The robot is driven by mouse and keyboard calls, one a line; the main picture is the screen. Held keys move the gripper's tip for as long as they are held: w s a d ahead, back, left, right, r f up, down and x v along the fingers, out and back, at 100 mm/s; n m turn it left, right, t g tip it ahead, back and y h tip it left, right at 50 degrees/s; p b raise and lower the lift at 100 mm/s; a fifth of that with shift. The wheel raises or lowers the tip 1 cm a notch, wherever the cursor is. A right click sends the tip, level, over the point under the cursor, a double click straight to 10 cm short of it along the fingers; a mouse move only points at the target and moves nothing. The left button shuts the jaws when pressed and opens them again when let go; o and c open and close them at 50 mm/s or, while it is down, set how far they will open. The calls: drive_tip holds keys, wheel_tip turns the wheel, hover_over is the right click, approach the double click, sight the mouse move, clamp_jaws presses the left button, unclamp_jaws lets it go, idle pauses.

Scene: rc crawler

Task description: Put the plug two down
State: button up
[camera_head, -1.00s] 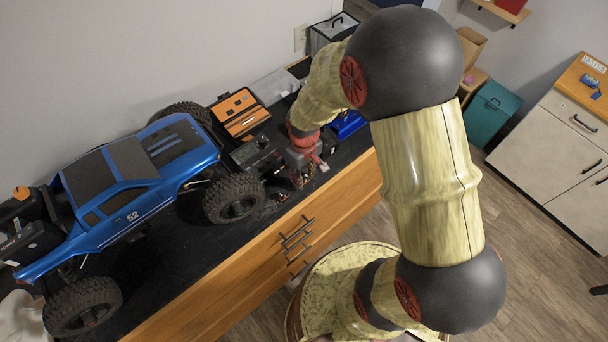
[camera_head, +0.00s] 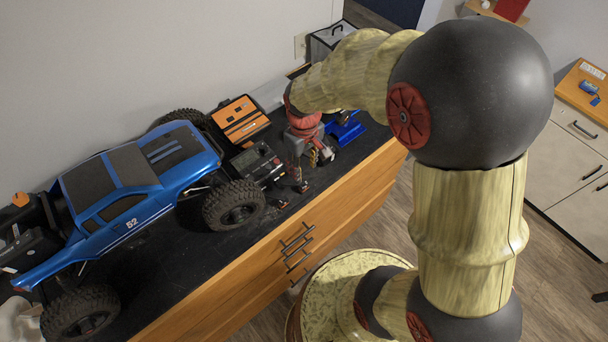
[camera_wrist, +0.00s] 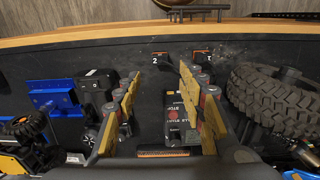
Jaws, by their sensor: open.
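A small dark piece marked 2 with an orange edge (camera_wrist: 159,58), which looks like plug two, lies on the black worktop near its wooden front edge. A similar piece marked 1 (camera_wrist: 202,55) lies to its right, partly behind my right finger. My gripper (camera_wrist: 160,74) is open, with its yellow and grey fingers on either side of the line to the piece marked 2. Nothing shows held between them. In the head view my gripper (camera_head: 314,172) is low over the worktop, right of the truck's front wheel. Whether the fingertips touch the worktop is unclear.
A blue truck (camera_head: 135,190) with big black tyres fills the left of the worktop. A dark charger box (camera_wrist: 174,118) shows between my fingers. A blue stand (camera_wrist: 52,96) and a black device (camera_wrist: 95,88) are to the left. An orange-topped case (camera_head: 240,120) stands behind.

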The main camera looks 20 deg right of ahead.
drive_tip(key=s+r+m+t, duration=0.1)
drive_tip(key=s+r+t, duration=0.1)
drive_tip(key=s+r, duration=0.5)
drive_tip(key=s+r+m+t, duration=0.2)
drive_tip(key=s+r, duration=0.5)
drive_tip(key=r, duration=0.9)
drive_tip(key=shift+m+t, duration=0.3)
drive_tip(key=shift+t, duration=0.5)
wheel_tip(320, 180, down, 22)
drive_tip(key=b, duration=2.2)
